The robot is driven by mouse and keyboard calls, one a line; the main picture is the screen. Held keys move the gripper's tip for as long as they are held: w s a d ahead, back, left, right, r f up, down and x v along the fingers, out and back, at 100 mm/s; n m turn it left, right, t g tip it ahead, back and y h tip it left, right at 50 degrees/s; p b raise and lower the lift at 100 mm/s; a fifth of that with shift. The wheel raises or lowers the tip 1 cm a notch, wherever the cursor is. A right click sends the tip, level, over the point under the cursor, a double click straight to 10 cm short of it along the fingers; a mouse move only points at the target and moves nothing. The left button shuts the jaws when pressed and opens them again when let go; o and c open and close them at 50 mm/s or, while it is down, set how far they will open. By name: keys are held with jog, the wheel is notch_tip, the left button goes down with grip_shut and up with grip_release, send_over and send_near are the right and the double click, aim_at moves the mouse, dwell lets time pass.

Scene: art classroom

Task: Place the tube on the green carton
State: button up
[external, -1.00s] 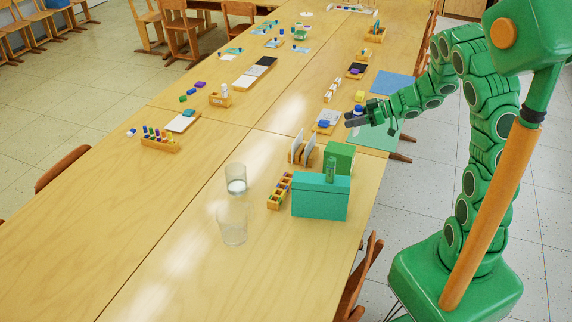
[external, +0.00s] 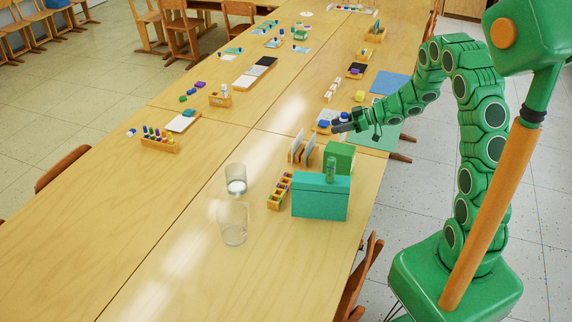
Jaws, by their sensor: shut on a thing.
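My gripper (external: 340,126) is over the right-hand table, beyond the green carton (external: 341,154). It is shut on a small, pale and dark blue thing (external: 343,116), which appears to be the tube; it is too small and partly covered by the fingers to see clearly. The green carton stands behind a larger teal box (external: 319,200), close to the table's right edge. My gripper and the held thing are apart from the carton.
A small green bottle-like object (external: 331,168) shows at the teal box's top. A wooden rack with upright cards (external: 302,150) stands left of the carton, with a wooden holder of small bottles (external: 279,192) nearer. Two clear glass vessels (external: 233,222) stand further left. The table's near part is clear.

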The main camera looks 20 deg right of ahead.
jog(key=shift+w+f, duration=0.2)
jog(key=shift+f, duration=1.55)
jog(key=shift+f, duration=0.15)
jog(key=o, duration=1.1)
jog(key=shift+r, duration=0.2)
jog(key=shift+v, duration=5.95)
jog(key=shift+s, duration=0.1)
